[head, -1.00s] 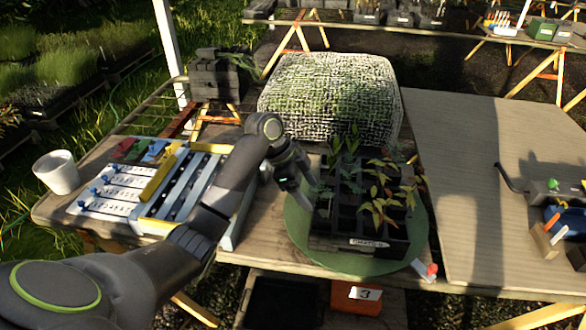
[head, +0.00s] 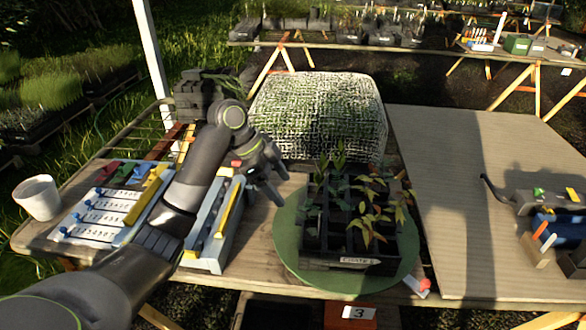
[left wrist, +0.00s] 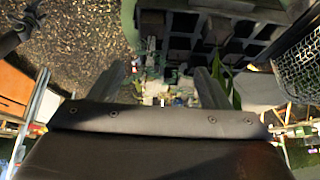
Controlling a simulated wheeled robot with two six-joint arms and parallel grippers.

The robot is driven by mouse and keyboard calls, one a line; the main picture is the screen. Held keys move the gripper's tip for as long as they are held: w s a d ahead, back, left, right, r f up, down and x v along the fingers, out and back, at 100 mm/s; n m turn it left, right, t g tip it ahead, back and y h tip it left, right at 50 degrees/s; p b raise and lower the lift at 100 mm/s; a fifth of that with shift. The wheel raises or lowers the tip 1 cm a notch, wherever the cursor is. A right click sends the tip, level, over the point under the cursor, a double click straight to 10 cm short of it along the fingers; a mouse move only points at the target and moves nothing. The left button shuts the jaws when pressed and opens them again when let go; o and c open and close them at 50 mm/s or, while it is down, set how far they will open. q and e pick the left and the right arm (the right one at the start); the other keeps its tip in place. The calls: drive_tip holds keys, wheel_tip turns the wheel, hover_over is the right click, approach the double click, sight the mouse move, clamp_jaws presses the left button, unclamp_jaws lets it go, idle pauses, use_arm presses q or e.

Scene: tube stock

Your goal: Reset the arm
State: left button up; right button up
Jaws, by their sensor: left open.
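My left arm reaches in from the left in the head view. My left gripper (head: 281,187) is open and empty, above the table just left of the plant tray (head: 352,264). Its two spread fingers also show in the left wrist view (left wrist: 163,85), with nothing between them. The black tray holds several leafy seedlings and sits on a round green turntable (head: 287,245). My right gripper cannot be made out in either view.
A mesh-covered mound (head: 320,115) stands behind the tray. A blue-grey rail fixture (head: 213,245), a numbered board (head: 105,212) and a white cup (head: 38,197) are at left. A bare board (head: 450,190) lies at right, with a lever device (head: 540,202) on its edge.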

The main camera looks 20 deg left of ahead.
use_arm(q)
drive_tip(key=s+f+n+t+y, duration=0.1)
drive_tip(key=s+f+n+y, duration=0.2)
drive_tip(key=s+f+n, duration=0.85)
drive_tip(key=s+a+f+n+y, duration=0.1)
drive_tip(key=s+a+f+y, duration=0.15)
drive_tip(key=s, duration=0.55)
drive_tip(key=s+a+f+n+t+y, duration=0.1)
drive_tip(key=s+f+n, duration=0.15)
drive_tip(key=s, duration=0.45)
drive_tip(key=s+a+f+y, duration=0.1)
drive_tip(key=s+f, duration=0.3)
drive_tip(key=s, duration=0.4)
wheel_tip(320, 180, down, 25)
drive_tip(key=a+g, duration=0.1)
drive_tip(key=a, duration=0.1)
drive_tip(key=s+d+f+g, duration=0.1)
drive_tip(key=s+f, duration=1.4)
drive_tip(key=shift+d+f+g+h, duration=0.15)
drive_tip(key=shift+d+g+h, duration=0.1)
drive_tip(key=shift+g+h, duration=0.1)
